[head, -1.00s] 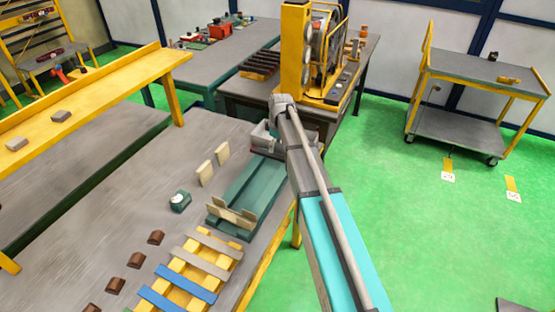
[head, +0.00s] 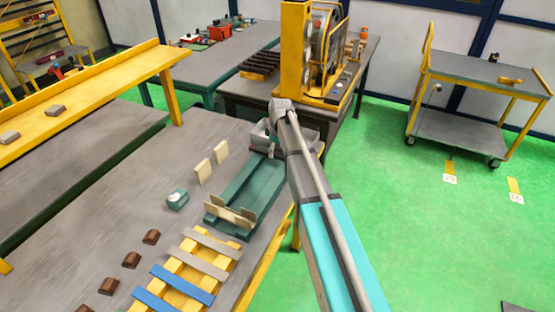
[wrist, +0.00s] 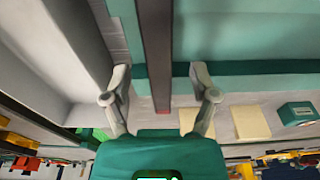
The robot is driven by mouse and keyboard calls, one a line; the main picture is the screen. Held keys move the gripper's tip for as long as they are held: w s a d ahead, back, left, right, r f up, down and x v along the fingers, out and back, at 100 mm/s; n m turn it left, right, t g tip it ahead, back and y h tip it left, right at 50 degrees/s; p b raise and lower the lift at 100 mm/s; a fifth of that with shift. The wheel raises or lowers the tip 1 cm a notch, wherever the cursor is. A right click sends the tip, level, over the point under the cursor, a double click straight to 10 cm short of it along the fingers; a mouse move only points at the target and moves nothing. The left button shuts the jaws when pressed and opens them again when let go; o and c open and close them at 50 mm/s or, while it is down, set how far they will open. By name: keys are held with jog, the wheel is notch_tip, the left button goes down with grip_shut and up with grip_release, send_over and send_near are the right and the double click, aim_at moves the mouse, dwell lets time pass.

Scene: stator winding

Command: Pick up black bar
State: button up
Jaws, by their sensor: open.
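A long dark bar (wrist: 155,50) with a red end runs up the middle of the wrist view. I take it to be the black bar. It lies between the lines of my two fingers (wrist: 161,98), which stand apart with nothing seen gripped. I cannot tell how far below the fingers it is. In the head view my gripper (head: 270,136) is over the far end of a green tray (head: 250,185) on the grey workbench (head: 100,165). My arm and gripper hide most of the bar there.
Cream plates (head: 221,152) and a small green block (head: 177,199) stand left of the tray. Several brown blocks (head: 131,260) and a yellow rack (head: 190,272) with grey and blue strips are nearer. A yellow machine (head: 295,50) stands behind.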

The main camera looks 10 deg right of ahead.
jog(key=shift+f+b, duration=0.5)
jog(key=shift+f, duration=0.3)
grip_shut()
